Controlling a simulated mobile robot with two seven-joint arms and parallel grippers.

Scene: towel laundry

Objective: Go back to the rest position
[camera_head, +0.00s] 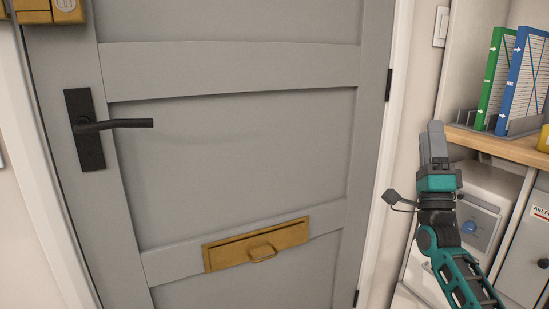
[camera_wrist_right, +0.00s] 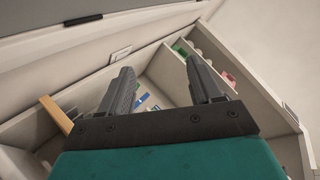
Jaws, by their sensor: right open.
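My right gripper (camera_head: 437,143) is raised at the right of the head view, in front of the shelf unit and to the right of the grey door (camera_head: 240,150). In the right wrist view, its two dark fingers (camera_wrist_right: 165,88) stand apart with nothing between them. My left gripper is not in the head view. No towel shows in either view.
The door is shut, with a black handle (camera_head: 110,125) and a brass letter slot (camera_head: 256,244). Green (camera_head: 494,80) and blue (camera_head: 524,80) binders stand on a wooden shelf (camera_head: 500,145). A white appliance (camera_head: 480,210) is below it.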

